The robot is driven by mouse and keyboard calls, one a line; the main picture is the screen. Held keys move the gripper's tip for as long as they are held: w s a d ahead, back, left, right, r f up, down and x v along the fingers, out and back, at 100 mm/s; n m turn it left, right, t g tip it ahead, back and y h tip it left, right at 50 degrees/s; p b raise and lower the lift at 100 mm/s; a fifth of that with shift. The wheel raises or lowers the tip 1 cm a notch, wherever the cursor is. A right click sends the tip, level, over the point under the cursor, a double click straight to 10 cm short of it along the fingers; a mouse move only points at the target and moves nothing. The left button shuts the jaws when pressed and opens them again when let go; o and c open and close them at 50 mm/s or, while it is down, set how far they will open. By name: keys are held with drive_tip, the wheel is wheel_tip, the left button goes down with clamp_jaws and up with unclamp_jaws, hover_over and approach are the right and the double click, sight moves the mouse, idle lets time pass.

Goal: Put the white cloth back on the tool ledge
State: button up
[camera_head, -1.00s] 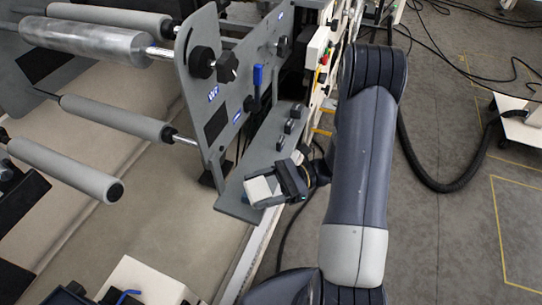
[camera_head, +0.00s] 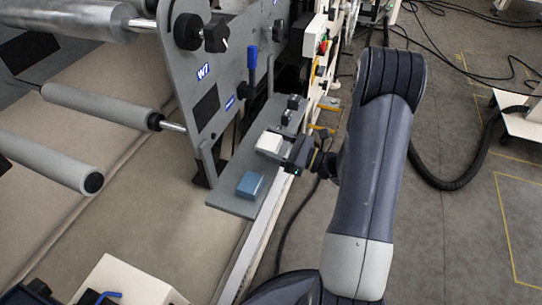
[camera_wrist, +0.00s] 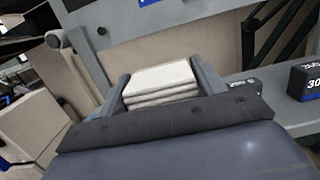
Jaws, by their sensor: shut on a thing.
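The white cloth (camera_head: 269,142), a folded stack, sits between the fingers of my gripper (camera_head: 279,150). The wrist view shows its layers (camera_wrist: 160,85) with a finger on each side. The gripper reaches in from the right over the grey tool ledge (camera_head: 226,201), with the cloth above the ledge's middle part. I cannot tell whether the cloth touches the ledge. Part of the cloth is hidden by the fingers.
A blue-grey block (camera_head: 250,185) lies near the ledge's front end. Several small dark blocks (camera_head: 289,110) stand farther back; a black one marked 300 (camera_wrist: 306,82) shows at right in the wrist view. The upright machine plate with knobs (camera_head: 205,95) borders the ledge on the left.

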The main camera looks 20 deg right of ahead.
drive_tip(key=shift+f+b, duration=0.65)
drive_tip(key=shift+f, duration=1.75)
drive_tip(key=shift+f, duration=0.3)
drive_tip(key=o, duration=1.1)
drive_tip(key=shift+r, duration=0.1)
drive_tip(key=shift+c, duration=0.2)
drive_tip(key=shift+r, duration=0.15)
drive_tip(key=shift+s+d, duration=0.1)
drive_tip(key=shift+d, duration=0.1)
drive_tip(key=p+v, duration=0.1)
drive_tip(key=v, duration=1)
drive_tip(key=shift+s+d, duration=0.2)
